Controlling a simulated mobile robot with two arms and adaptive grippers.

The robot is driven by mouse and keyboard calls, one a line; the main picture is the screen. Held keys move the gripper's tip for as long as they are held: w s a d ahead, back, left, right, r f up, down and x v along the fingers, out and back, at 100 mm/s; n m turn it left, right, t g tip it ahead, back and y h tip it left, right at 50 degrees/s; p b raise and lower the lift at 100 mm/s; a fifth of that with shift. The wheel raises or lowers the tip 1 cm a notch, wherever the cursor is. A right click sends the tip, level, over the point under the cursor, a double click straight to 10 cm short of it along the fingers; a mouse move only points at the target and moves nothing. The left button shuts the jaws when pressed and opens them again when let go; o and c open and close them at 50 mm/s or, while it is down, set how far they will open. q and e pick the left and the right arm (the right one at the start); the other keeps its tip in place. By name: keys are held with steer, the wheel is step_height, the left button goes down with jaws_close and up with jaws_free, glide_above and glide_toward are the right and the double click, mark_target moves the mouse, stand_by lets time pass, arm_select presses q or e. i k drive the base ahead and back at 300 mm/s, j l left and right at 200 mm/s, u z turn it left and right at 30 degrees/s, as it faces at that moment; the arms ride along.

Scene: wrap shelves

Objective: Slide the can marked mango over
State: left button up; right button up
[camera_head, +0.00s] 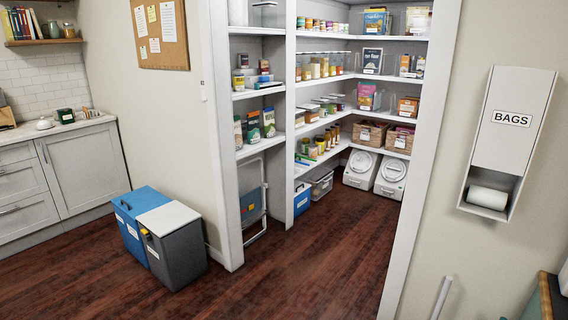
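I see no can that I can read as mango. Several small cans and jars stand on the pantry shelves (337,36), with a row of cans (318,25) on the top shelf and jars (318,67) on the shelf below. Their labels are too small to read at this distance. Neither of my grippers shows in the head view.
The pantry doorway is open, with dark wooden floor (290,275) clear before it. Blue and grey bins (180,250) stand left of the doorway. A folded step stool (254,200) leans inside. A bags dispenser (505,135) hangs on the right wall.

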mark_target(239, 79)
steer(key=i+j+u, duration=0.25)
steer(key=i, duration=0.75)
steer(key=i+j+u, duration=0.25)
steer(key=i, duration=0.8)
steer(key=i+l, duration=0.25)
steer(key=i, duration=0.2)
steer(key=i+l+z, duration=0.15)
steer(key=i, duration=0.25)
steer(key=i+l, duration=0.25)
steer(key=i, duration=0.2)
steer(key=i+l+z, duration=0.1)
steer(key=i, duration=0.35)
steer(key=i+l+u, duration=0.4)
steer(key=l+u, duration=0.2)
steer(key=i+l+u, duration=0.25)
steer(key=l, duration=0.15)
steer(key=l+u, duration=0.6)
steer(key=l, duration=0.2)
steer(key=l+u, duration=0.3)
steer(key=l, duration=0.15)
steer(key=l+u, duration=0.45)
steer(key=l, duration=0.65)
steer(key=j+z, duration=0.2)
steer(key=j, duration=0.35)
steer(key=k+j+z, duration=0.15)
steer(key=j, duration=0.35)
steer(key=k+j+z, duration=0.2)
steer(key=j, duration=0.35)
steer(key=i, duration=0.1)
